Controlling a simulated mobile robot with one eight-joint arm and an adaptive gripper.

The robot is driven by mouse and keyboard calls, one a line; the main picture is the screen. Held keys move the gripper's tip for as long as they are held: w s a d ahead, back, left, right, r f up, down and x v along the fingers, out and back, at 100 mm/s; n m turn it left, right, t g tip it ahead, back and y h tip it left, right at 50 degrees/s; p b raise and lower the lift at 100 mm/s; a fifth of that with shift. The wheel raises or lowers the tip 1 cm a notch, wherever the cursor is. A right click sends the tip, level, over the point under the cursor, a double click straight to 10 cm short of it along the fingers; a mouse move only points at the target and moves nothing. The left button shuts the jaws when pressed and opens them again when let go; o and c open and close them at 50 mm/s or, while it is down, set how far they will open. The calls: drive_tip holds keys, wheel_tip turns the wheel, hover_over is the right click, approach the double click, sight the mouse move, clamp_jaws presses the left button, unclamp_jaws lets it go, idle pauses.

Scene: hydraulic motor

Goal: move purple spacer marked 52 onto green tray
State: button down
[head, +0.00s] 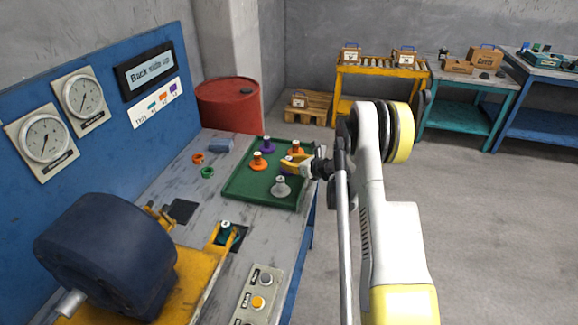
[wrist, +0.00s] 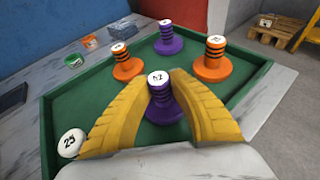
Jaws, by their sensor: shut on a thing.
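My gripper (wrist: 161,108) has its yellow fingers shut around a purple spacer (wrist: 159,80) whose white top reads 52 in the wrist view. The spacer is upright and over the green tray (wrist: 112,94); I cannot tell whether its base touches the tray floor. In the head view my gripper (head: 290,167) is over the right part of the green tray (head: 248,188), and the held spacer is mostly hidden by the fingers.
The tray also holds another purple spacer (wrist: 169,42), two orange spacers (wrist: 126,66) (wrist: 213,62) and a grey spacer (head: 281,186). A dark motor (head: 105,255) stands at the front left.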

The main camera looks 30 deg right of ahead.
drive_tip(key=shift+f, duration=0.15)
drive_tip(key=c, duration=1.3)
unclamp_jaws()
